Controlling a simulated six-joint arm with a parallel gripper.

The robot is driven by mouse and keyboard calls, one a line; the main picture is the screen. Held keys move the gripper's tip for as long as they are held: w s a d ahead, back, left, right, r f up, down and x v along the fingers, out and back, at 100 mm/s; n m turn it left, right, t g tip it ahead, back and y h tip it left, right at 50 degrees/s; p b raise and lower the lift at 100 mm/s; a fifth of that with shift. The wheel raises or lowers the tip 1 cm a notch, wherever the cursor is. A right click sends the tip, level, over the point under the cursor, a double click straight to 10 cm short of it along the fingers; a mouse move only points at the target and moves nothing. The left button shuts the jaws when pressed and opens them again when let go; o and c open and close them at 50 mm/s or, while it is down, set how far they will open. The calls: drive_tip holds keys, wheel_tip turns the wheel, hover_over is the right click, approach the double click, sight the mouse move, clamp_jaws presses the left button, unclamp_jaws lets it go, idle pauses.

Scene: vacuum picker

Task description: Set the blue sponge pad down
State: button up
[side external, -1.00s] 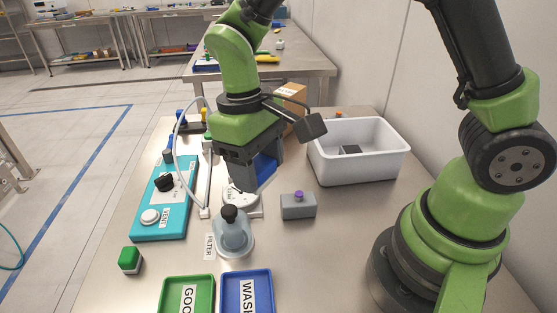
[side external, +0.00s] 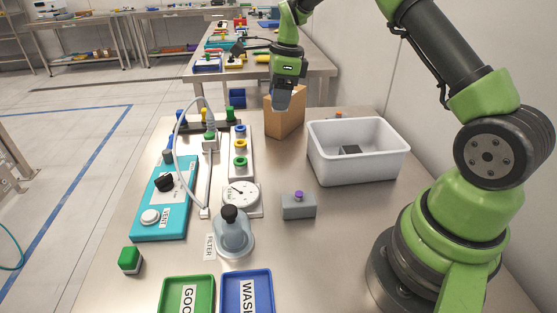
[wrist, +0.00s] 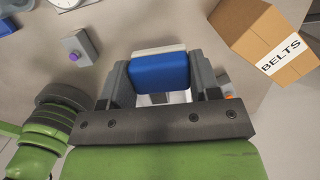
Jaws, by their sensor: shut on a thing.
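The blue sponge pad (wrist: 160,73), with a pale layer along its far edge, is between the two fingers of my gripper (wrist: 160,80) in the wrist view. My gripper is shut on it. In the side view my gripper (side external: 283,97) points down at the far end of the bench, in front of the cardboard box. The pad is held up in the air there. It is hard to make out in the side view.
The cardboard box (side external: 285,118), labelled BELTS in the wrist view (wrist: 270,40), is close to my gripper. A white bin (side external: 358,167) holds a dark item. A grey block with a purple button (side external: 298,205), a gauge (side external: 240,194) and a teal panel (side external: 165,205) stand nearer. Bare bench lies between.

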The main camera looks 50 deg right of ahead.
sight(277, 160)
wheel_tip(277, 160, down, 15)
drive_tip(key=shift+a+r, duration=0.15)
idle(0.4)
drive_tip(key=o, duration=0.9)
